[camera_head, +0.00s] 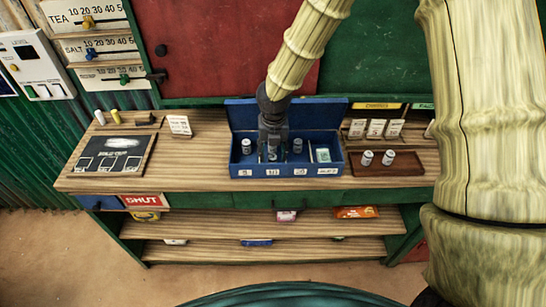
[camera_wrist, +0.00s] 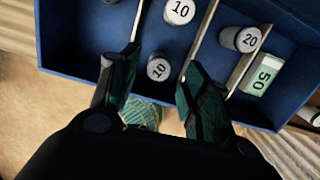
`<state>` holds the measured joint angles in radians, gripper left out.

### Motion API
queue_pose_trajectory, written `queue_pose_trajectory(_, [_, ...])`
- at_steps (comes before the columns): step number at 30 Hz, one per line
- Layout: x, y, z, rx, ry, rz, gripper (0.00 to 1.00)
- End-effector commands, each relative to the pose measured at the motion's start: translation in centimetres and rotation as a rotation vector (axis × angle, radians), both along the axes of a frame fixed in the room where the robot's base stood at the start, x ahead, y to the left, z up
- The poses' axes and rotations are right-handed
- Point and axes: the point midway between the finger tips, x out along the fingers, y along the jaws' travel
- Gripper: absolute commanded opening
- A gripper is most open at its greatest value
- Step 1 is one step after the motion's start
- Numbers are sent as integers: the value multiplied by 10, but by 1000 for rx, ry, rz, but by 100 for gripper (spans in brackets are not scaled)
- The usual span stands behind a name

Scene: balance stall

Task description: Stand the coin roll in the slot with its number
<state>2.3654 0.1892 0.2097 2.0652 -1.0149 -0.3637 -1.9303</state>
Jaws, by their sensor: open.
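The blue cash box (camera_head: 287,171) stands open on the counter, divided into compartments with white labels along its front. My gripper (camera_head: 272,154) reaches down into its second compartment from the left. In the wrist view its fingers (camera_wrist: 161,62) are open, one on each side of a grey coin roll marked 10 (camera_wrist: 158,69), which stands with its numbered end up. I cannot tell whether the fingers touch it. A roll marked 20 (camera_wrist: 241,38) stands one compartment to the right.
A green-banded 50 bundle (camera_wrist: 262,78) lies in the rightmost compartment. A brown tray (camera_head: 405,169) with two rolls (camera_head: 367,158) sits to the right of the box. A dark board (camera_head: 108,153) lies left; bare counter (camera_head: 190,165) separates it from the box.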

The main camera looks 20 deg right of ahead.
Motion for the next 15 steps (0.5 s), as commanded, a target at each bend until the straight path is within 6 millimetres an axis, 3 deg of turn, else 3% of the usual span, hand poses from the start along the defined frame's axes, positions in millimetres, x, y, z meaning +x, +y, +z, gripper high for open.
queue_pose_trajectory(6, [-3, 1, 35, 2, -4, -2, 47])
queue_pose_trajectory(15, [-8, 2, 69, 1, -1, -1, 47])
